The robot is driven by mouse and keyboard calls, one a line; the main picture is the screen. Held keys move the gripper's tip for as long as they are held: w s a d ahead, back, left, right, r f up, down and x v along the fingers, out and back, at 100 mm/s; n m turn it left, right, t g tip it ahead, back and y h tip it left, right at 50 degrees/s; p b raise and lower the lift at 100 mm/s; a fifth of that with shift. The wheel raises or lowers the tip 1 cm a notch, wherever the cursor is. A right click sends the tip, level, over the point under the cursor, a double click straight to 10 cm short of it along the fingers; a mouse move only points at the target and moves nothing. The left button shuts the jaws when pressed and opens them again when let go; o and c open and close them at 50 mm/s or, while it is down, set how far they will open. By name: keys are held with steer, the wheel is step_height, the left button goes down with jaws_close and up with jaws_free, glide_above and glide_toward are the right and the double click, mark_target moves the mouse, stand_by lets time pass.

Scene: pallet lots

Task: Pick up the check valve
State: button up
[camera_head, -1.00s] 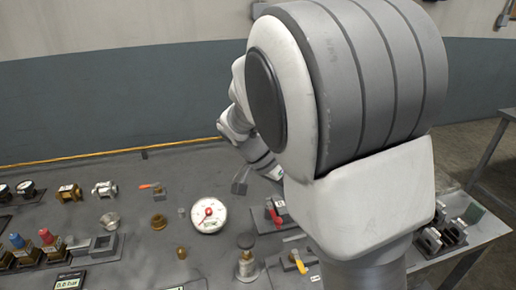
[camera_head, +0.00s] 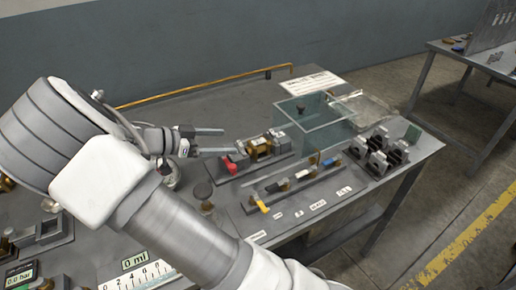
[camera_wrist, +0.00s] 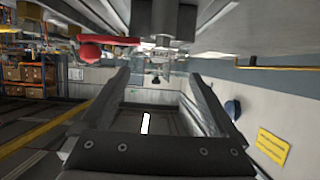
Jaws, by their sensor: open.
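I cannot tell for certain which part is the check valve. A brass-coloured fitting (camera_head: 260,147) sits in a dark holder just right of my gripper, with a red part at the holder's left end. My gripper (camera_head: 225,142) is open above the bench, its two fingers apart and pointing right towards that holder. Nothing shows between the fingers. In the wrist view my gripper (camera_wrist: 159,78) is also open and empty; a red handle (camera_wrist: 104,39) and grey metal parts show at the top.
A clear-walled box (camera_head: 312,112) stands behind a row of small coloured valves (camera_head: 300,180). Dark metal blocks (camera_head: 379,155) stand near the bench's right edge. A scale marked in ml (camera_head: 138,279) lies in front. The bench's back surface is fairly clear.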

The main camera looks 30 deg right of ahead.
mark_target(259, 141)
steer(key=x, duration=1.1)
steer(key=shift+d+f, duration=0.1)
steer(key=shift+d, duration=0.25)
jaws_close()
